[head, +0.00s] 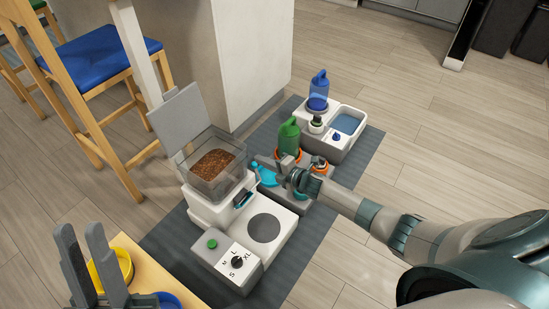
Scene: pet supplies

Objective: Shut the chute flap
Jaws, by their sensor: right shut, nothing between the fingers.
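The white feeder (208,210) stands on the grey mat, with a clear hopper of brown kibble whose grey lid is raised. The chute flap (243,198), a small dark piece with a blue edge, is on the feeder's front above the round bowl recess. It appears to stick out; its exact angle is too small to tell. My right gripper (283,164) is shut and empty, to the right of the flap and apart from it, beside a teal piece (267,176). My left gripper (81,230) is open and empty at the lower left, far from the flap.
A green bottle (289,138) on a grey base stands behind my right gripper. A white water unit (349,123) with a blue bottle is further back. A dial box (237,262) sits in front of the feeder. A wooden table with yellow and blue bowls is lower left.

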